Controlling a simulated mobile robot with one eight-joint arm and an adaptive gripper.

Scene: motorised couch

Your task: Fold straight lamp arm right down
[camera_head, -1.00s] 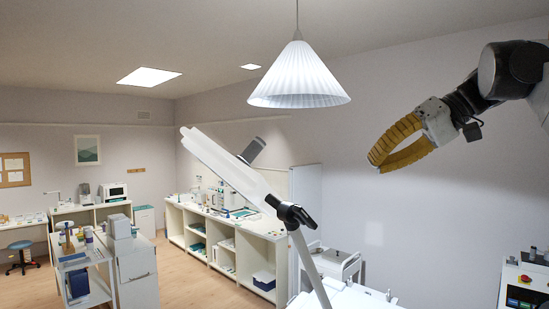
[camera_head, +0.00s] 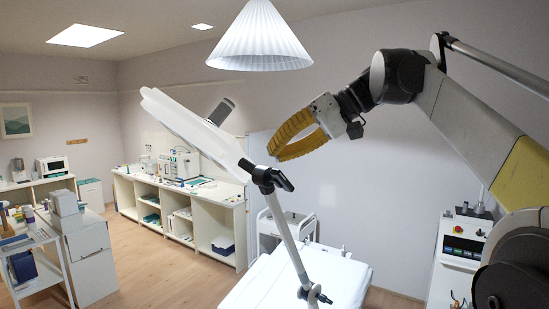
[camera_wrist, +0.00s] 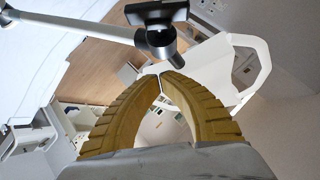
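The lamp has a long white upper part (camera_head: 195,130) slanting up to the left from a black joint (camera_head: 266,178). A straight white pole (camera_head: 289,238) runs down from that joint to a dark lower clamp beside the couch (camera_head: 340,279). My gripper (camera_head: 273,152) is above and slightly right of the joint in the head view, apart from it in the picture. Its yellow curved fingers bow outward and their tips meet, with nothing held. In the wrist view the fingertips (camera_wrist: 160,76) lie just below a black-and-grey joint (camera_wrist: 158,25) with a white arm (camera_wrist: 85,25) going left.
A pleated pendant lamp (camera_head: 260,40) hangs overhead. A white trolley (camera_head: 283,225) stands behind the pole, and a machine with a red button (camera_head: 462,240) is at right. Shelving (camera_head: 185,215) lines the back wall. Wood floor is open at lower left.

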